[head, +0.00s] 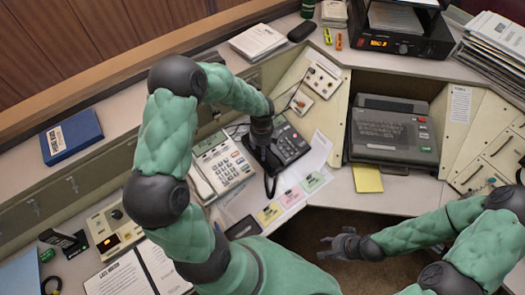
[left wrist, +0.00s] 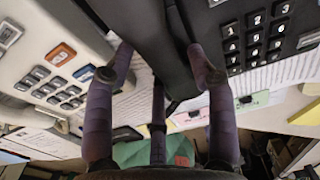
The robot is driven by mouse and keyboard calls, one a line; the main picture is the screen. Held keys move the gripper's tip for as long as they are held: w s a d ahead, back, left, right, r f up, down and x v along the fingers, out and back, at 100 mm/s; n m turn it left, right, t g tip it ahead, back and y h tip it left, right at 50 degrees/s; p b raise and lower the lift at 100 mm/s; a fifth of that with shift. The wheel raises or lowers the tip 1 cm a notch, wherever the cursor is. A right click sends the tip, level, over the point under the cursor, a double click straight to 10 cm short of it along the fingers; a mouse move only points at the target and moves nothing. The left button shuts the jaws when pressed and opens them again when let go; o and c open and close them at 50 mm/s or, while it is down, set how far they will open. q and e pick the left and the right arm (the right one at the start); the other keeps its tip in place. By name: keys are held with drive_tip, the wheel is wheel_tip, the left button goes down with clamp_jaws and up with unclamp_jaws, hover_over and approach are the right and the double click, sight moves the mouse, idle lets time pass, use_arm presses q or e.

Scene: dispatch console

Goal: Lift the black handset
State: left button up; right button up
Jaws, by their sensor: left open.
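The black handset (head: 268,160) lies along the left side of the black desk phone (head: 291,143), partly hidden under my left gripper (head: 262,143). In the left wrist view the handset (left wrist: 163,45) is a dark bar running between the spread fingers of my left gripper (left wrist: 160,75). Those fingers are open on both sides of it; whether any touches it I cannot tell. My right gripper (head: 342,244) is empty and looks open, low in front of the console and well away from the phone.
A cream phone (head: 221,165) stands close to the left of the black phone. Coloured notes (head: 291,196) lie in front on white paper. A grey typewriter-like machine (head: 391,133) sits in the bay to the right. A blue book (head: 72,136) lies far left.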

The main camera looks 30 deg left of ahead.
use_arm(q)
drive_tip(key=c, duration=1.1)
drive_tip(key=shift+o, duration=0.2)
drive_tip(key=shift+r, duration=0.4)
wheel_tip(320, 180, up, 3)
drive_tip(key=shift+s+r+p, duration=0.1)
drive_tip(key=shift+s+p, duration=0.05)
drive_tip(key=shift+p, duration=0.75)
drive_tip(key=s+d+r+p, duration=0.1)
drive_tip(key=s+r+p, duration=0.7)
drive_tip(key=s+r, duration=0.5)
drive_tip(key=shift+s+d+r+p, duration=0.3)
drive_tip(key=shift+d+r, duration=0.1)
drive_tip(key=shift+r, duration=0.2)
